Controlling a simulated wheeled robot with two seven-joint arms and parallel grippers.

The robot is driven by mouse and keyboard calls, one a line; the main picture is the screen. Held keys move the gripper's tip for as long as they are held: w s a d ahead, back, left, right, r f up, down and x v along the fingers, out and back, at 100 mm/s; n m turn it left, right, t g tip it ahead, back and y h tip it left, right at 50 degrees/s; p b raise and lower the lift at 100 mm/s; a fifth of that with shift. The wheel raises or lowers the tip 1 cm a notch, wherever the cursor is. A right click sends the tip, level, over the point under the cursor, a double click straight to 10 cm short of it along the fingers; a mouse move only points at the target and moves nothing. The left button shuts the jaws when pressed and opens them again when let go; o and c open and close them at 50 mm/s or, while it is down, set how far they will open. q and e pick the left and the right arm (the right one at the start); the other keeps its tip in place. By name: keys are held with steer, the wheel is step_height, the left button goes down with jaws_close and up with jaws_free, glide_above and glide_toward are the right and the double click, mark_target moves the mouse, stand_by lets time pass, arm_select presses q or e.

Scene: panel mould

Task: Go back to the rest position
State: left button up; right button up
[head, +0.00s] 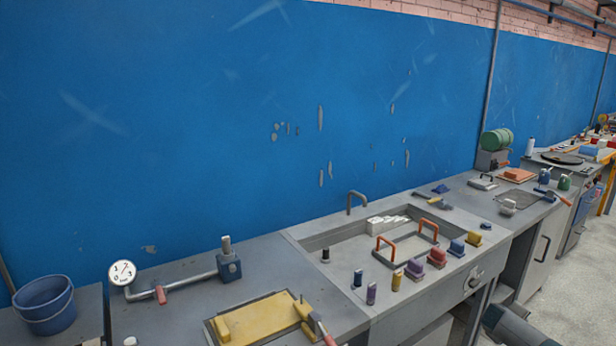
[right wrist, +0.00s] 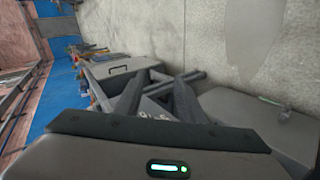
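My right gripper (right wrist: 159,88) shows in the right wrist view with its two dark fingers apart and nothing clear between them. Grey bench fronts are behind it. In the head view only a dark rounded part of what looks like my right arm shows at the bottom right corner, clear of the bench; the gripper itself is out of that picture. My left gripper is in neither view. The grey workbench (head: 270,262) runs along the blue wall. A recessed mould tray (head: 318,241) in it holds a panel with two orange handles (head: 429,231).
A yellow plate (head: 262,318), a pipe with a gauge (head: 122,272) and a blue bucket (head: 45,305) are on the left.

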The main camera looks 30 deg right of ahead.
steer(key=s+d+f+n+y, duration=0.15)
steer(key=s+f, duration=0.35)
steer(key=s, duration=0.5)
steer(key=s+d+f+n, duration=0.25)
steer(key=s+f, duration=0.25)
steer(key=s, duration=0.5)
steer(key=s+d+f+n, duration=0.1)
steer(key=s+f+n, duration=0.3)
steer(key=s, duration=0.6)
steer(key=s+a+f+m+y, duration=0.15)
steer(key=s+a+f, duration=0.25)
steer(key=a+f, duration=1)
steer(key=s+a+f+m+y, duration=0.1)
steer(key=s+a+f+y, duration=0.2)
steer(key=a+f, duration=1.15)
steer(key=s+a+f+m+y, duration=0.1)
steer(key=a+f+y, duration=0.1)
steer(key=a, duration=1.9)
steer(key=s+a+f+m+y+b, duration=0.1)
steer(key=a+f, duration=0.3)
steer(key=a, duration=1.8)
steer(key=shift+s+f+y, duration=0.4)
steer(key=shift+s+y, duration=0.2)
steer(key=shift+y, duration=0.3)
